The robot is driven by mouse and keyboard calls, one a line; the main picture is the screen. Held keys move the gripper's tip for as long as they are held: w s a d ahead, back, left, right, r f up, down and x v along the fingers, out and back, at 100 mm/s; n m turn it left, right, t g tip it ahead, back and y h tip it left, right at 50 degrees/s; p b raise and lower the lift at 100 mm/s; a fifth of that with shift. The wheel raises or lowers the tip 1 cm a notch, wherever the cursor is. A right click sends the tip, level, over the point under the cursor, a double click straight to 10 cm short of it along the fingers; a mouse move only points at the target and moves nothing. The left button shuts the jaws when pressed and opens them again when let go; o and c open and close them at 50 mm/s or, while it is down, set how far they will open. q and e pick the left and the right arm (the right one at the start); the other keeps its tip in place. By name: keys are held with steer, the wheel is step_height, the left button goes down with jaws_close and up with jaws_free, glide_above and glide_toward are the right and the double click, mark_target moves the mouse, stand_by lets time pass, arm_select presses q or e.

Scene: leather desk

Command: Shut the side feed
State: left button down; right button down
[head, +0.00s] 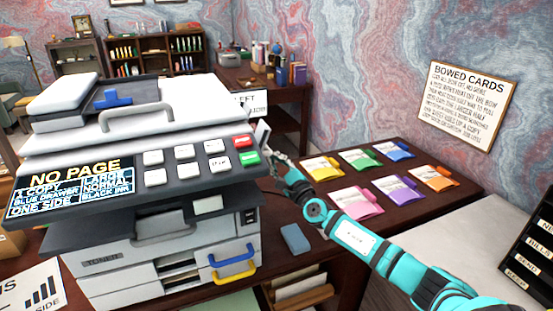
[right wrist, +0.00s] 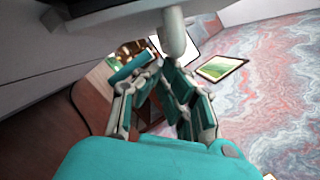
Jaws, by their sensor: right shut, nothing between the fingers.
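The copier (head: 150,200) stands on the dark desk at the left of the head view. A small pale upright piece (head: 262,133) shows at its right side, perhaps part of the side feed; most of that side is hidden. My right gripper (head: 277,160) is beside the copier's right side, just below this piece. In the right wrist view the fingers (right wrist: 157,70) are shut and empty. A rounded pale grey peg (right wrist: 174,35) hangs just beyond the fingertips, under the copier's grey underside (right wrist: 90,35). I cannot tell whether it touches them. My left gripper is not in view.
Several coloured folders (head: 355,197) lie to the right of the copier. A blue-grey block (head: 295,238) lies in front. A blue handle (head: 232,256) and a yellow handle (head: 232,275) stick out low on the copier. A black rack (head: 535,245) stands at the right edge.

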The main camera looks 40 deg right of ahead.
mark_target(270, 154)
steer(key=shift+w+a+r+n+g+y+p, duration=0.15)
steer(key=shift+a+r+n+p, duration=0.25)
steer(key=shift+r+n+p, duration=0.45)
steer(key=shift+a+r+n+g+y+p, duration=0.15)
steer(key=shift+a+r+n+y+p, duration=0.15)
steer(key=shift+r+n+p, duration=0.55)
steer(key=shift+f, duration=0.35)
steer(key=shift+f, duration=0.15)
